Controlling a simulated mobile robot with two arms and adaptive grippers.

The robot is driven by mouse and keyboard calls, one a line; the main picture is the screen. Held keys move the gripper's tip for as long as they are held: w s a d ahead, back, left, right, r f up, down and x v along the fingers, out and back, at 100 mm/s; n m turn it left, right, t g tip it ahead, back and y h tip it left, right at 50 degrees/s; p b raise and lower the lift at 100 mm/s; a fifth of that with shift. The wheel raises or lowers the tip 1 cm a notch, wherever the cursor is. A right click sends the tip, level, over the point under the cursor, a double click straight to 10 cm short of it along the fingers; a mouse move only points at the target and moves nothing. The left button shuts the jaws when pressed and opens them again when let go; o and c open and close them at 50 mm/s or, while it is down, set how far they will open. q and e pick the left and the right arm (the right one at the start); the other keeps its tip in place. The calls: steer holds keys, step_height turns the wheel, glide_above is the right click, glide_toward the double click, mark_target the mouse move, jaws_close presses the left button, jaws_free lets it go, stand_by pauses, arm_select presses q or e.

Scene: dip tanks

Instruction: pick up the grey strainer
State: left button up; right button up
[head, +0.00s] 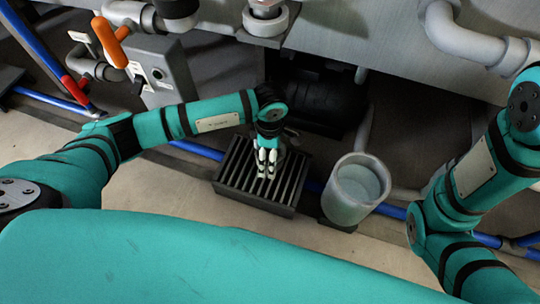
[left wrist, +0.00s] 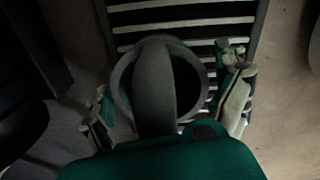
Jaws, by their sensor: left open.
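The grey strainer (left wrist: 154,92) shows in the left wrist view as a round grey rim with a broad grey band across its dark opening. It lies between the spread fingers of my left gripper (left wrist: 168,108), and I see no clear contact with either finger. In the head view my left gripper (head: 266,170) points down over the black slatted rack (head: 232,186). There the gripper and arm hide most or all of the strainer. My right arm shows at the right of the head view, but its gripper is out of the frame.
A translucent cylindrical container (head: 352,196) stands right of the rack. A blue pipe (head: 200,150) runs along the floor behind. A grey box (head: 162,75) with an orange-handled lever stands at the back left. Bare floor (head: 185,195) lies in front of the rack.

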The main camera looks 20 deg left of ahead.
arm_select(q)
steer(key=shift+r, duration=0.1)
steer(key=c, duration=1.2)
steer(key=shift+r, duration=0.1)
